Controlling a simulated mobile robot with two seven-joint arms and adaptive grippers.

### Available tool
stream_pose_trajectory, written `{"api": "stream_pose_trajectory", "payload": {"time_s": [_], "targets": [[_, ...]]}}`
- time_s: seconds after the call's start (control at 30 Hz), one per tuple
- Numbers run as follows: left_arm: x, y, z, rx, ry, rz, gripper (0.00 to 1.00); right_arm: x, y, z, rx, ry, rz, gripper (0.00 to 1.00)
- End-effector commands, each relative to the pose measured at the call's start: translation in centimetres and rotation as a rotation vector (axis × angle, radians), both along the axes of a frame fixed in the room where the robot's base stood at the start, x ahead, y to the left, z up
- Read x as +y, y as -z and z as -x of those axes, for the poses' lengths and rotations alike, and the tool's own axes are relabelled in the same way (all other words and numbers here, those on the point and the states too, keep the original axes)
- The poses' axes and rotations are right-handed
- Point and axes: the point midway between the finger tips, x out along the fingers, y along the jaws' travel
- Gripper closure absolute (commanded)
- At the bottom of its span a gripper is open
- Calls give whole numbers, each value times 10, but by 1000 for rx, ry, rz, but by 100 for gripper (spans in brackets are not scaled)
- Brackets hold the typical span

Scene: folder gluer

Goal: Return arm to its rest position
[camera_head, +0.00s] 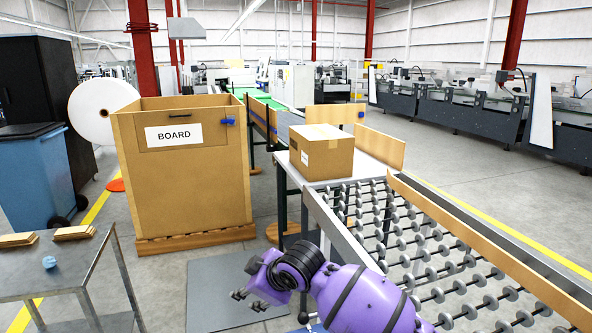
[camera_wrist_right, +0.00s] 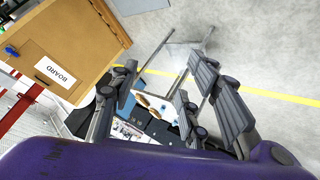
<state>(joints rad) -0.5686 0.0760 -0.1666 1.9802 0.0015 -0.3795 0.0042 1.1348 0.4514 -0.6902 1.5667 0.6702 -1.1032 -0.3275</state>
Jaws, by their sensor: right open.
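My right arm (camera_head: 365,297), purple with black bands, comes in from the bottom of the head view, right of the middle. Its forearm points left, over the grey floor mat and in front of the roller conveyor. My right gripper (camera_head: 247,300) is at its left end, above the mat and away from the objects around it. In the right wrist view the dark fingers of the right gripper (camera_wrist_right: 167,80) are spread apart with nothing held between them. My left gripper is in neither view.
The board box (camera_head: 190,185) stands on a pallet behind the gripper. A roller conveyor (camera_head: 420,250) is at right, with a carton (camera_head: 321,150) on the table (camera_head: 372,170) at its far end. A metal table (camera_head: 65,268) stands at left. The floor mat (camera_head: 225,285) is clear.

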Motion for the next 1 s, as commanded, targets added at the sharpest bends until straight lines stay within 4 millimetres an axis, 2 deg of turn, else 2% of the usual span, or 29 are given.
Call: {"api": "stream_pose_trajectory", "payload": {"time_s": [0.13, 0.27, 0.37, 0.57, 0.77, 0.87, 0.9, 1.0], "targets": [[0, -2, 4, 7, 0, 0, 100, -3, 23, 19, -24, 99, -192, 57], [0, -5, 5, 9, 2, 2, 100, -22, 45, 41, -41, 218, -356, 57], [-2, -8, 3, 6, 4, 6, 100, -47, 64, 62, -50, 317, -455, 57], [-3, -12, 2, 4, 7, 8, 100, -114, 108, 119, -63, 528, -577, 57], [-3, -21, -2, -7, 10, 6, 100, -192, 159, 203, -55, 746, -587, 57], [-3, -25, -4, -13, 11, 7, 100, -230, 187, 257, -30, 853, -551, 57], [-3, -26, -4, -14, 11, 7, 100, -244, 199, 282, -13, 894, -528, 57], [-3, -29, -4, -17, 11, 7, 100, -272, 225, 340, 46, 986, -475, 57]]}}
